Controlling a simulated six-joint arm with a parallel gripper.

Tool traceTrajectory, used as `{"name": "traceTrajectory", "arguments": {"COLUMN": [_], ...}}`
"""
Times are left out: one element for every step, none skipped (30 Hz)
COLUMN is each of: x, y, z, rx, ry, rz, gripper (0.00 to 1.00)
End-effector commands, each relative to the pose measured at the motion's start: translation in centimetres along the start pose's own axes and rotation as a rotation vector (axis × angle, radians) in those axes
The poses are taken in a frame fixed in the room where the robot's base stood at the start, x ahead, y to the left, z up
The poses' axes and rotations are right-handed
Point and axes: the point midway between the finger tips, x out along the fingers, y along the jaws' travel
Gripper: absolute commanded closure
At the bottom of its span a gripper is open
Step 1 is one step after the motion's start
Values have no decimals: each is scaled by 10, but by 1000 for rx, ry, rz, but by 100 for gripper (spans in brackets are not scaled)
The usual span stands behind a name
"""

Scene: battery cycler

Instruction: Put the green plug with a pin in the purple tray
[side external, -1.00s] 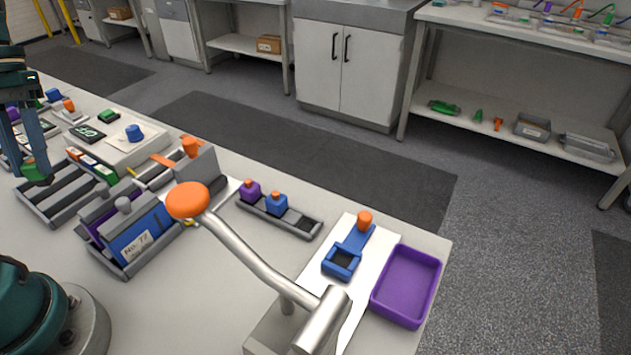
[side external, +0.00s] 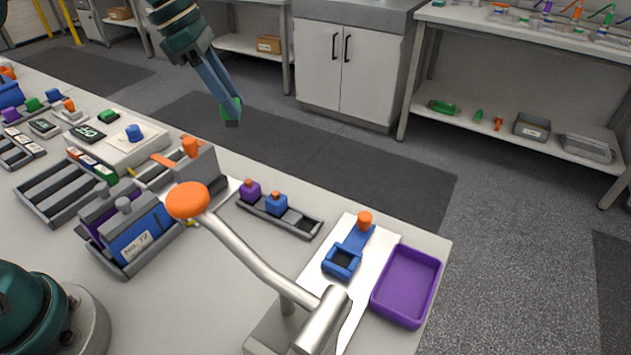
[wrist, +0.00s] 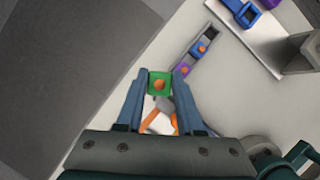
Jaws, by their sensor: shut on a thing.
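My gripper (side external: 232,112) is shut on a green plug (side external: 231,110) and holds it in the air, above and behind the bench in the side view. In the wrist view the green plug (wrist: 159,83) sits between the fingertips, with a round orange spot, which looks like its pin, in the middle of its face. The purple tray (side external: 433,292) lies at the right end of the bench, to the right of and lower than my gripper. It looks empty.
A grey rack (side external: 312,234) holds a purple plug (side external: 251,191) and a blue plug (side external: 277,204). A blue socket piece (side external: 352,240) with an orange knob stands left of the tray. A long lever with an orange knob (side external: 188,200) rises at the front. The air around my gripper is clear.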

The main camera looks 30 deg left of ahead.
Motion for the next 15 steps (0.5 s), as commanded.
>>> {"name": "traceTrajectory", "arguments": {"x": [9,13,19,23,28,34,38,42,48,53,57,62,65,69,73], "y": [-10,-14,-22,-28,-35,-45,-53,-62,-74,-83,-92,-104,-112,-120,-130], "z": [23,34,49,61,71,85,95,105,117,124,131,139,143,147,150], "rx": [-9,-19,-30,-36,-38,-36,-33,-22,-3,17,39,70,91,110,132], "ry": [-1,-1,0,-1,-1,0,0,0,0,1,2,2,3,3,4], "rz": [5,10,14,17,16,16,14,9,0,-9,-19,-32,-41,-50,-60], "gripper": [100,100,100,100,100,100,100,100,100,100,100,100,100,100,100]}}
